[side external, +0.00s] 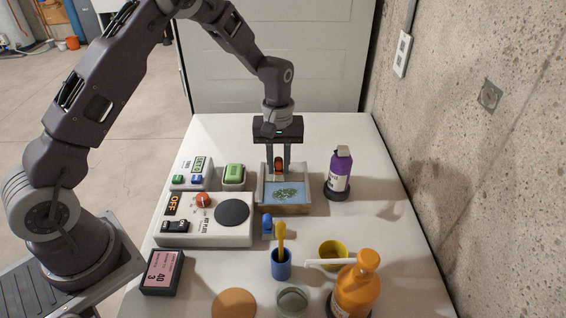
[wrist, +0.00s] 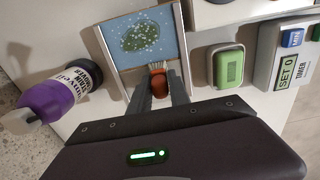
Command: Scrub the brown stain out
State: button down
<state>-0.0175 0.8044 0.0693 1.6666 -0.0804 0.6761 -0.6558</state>
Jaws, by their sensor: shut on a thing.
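A light blue cloth or panel (wrist: 120,32) lies in the tray. The stain (side external: 286,193) on it looks dark green rather than brown, with white specks over and around it. In the wrist view the stain (wrist: 141,38) lies beyond the bristles, apart from them. Whether the bristles touch the blue surface is unclear. A purple stain remover bottle (side external: 341,170) stands upright right of the tray.
Left of the tray are a green block in a dish (side external: 235,174), a timer (side external: 190,176) and a hot plate (side external: 215,222) reading OFF.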

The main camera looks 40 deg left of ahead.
jog(key=shift+w+a, duration=1.95)
jog(key=shift+a, duration=0.05)
notch_tip(320, 180, up, 8)
jog(key=shift+d+r, duration=0.1)
jog(key=shift+r, duration=0.05)
jog(key=shift+s+d, duration=0.1)
